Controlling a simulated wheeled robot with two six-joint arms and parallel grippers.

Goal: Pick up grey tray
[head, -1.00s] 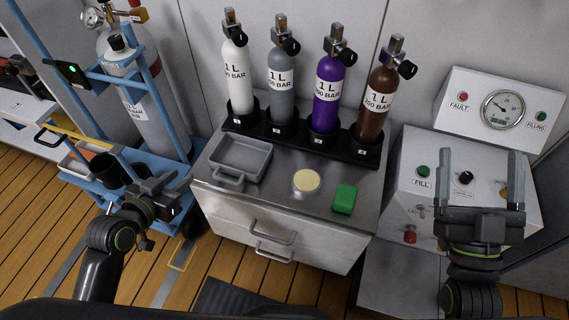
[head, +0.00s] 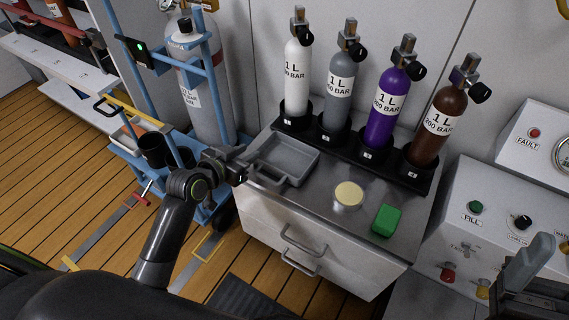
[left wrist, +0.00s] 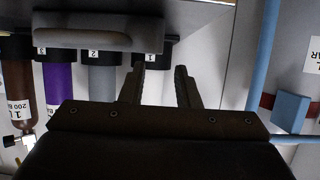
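The grey tray (head: 288,154) is a shallow open box, empty, at the left end of the metal cabinet top. Its handle (head: 268,182) faces the front left. My left gripper (head: 243,170) is just left of the tray, close to it and apparently not holding it. In the left wrist view its two fingers (left wrist: 162,85) are apart with nothing between them. A grey bar of the tray (left wrist: 95,36) shows above and left of the fingers there. My right gripper (head: 522,262) is at the lower right edge, partly cut off, fingers apart, far from the tray.
Four labelled cylinders stand in a black rack (head: 330,142) behind the tray. A cream round disc (head: 348,194) and a green block (head: 387,220) lie to its right. A blue trolley (head: 215,85) with a large cylinder stands left. A fill panel (head: 480,225) is at right.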

